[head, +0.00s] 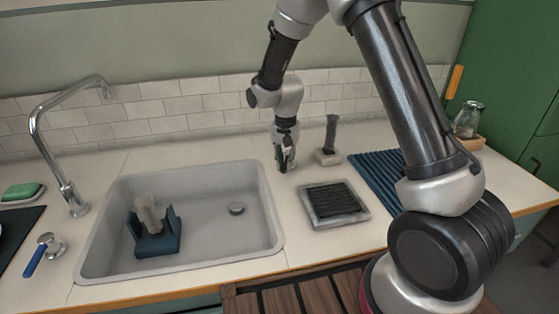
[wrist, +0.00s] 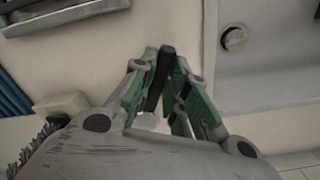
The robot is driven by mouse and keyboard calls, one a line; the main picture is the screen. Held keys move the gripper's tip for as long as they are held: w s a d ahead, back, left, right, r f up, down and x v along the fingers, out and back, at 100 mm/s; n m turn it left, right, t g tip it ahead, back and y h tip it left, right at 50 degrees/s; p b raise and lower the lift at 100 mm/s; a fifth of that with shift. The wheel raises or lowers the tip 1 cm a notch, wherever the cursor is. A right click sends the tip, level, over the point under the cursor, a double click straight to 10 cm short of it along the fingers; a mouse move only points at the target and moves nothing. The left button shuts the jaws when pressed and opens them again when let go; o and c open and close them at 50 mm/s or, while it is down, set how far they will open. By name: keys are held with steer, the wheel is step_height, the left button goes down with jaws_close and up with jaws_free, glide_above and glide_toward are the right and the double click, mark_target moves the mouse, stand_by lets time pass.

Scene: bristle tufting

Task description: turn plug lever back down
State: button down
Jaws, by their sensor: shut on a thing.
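My gripper (head: 286,166) reaches down to the counter just behind and right of the sink (head: 205,187). In the wrist view my gripper (wrist: 163,88) has its green-padded fingers closed around a dark, narrow bar, which looks like the plug lever (wrist: 166,58). The bar's end sticks out between the fingertips. A pale round piece (wrist: 150,122) shows below it, partly hidden by the fingers. In the head view the fingers mostly hide the lever, so its exact tilt is hard to tell. The round drain (head: 236,208) lies in the sink floor and also shows in the wrist view (wrist: 233,38).
A blue holder (head: 158,246) with a pale object stands in the sink. A dark upright brush (head: 330,135) stands close right of my gripper. A grey tray (head: 350,222), blue ribbed mat (head: 378,185) and glass jar (head: 468,118) are further right.

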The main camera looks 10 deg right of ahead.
steer(key=n, duration=0.1)
steer(key=d+n, duration=0.1)
steer(key=shift+s+d+n, duration=0.25)
steer(key=shift+d+n, duration=0.05)
steer(key=shift+s+d+n, duration=0.1)
steer(key=shift+d+n, duration=0.65)
steer(key=shift+n, duration=0.55)
steer(key=shift+d, duration=0.1)
steer(key=c, duration=1.4)
jaws_free()
step_height(320, 180, up, 12)
steer(key=shift+r, duration=0.1)
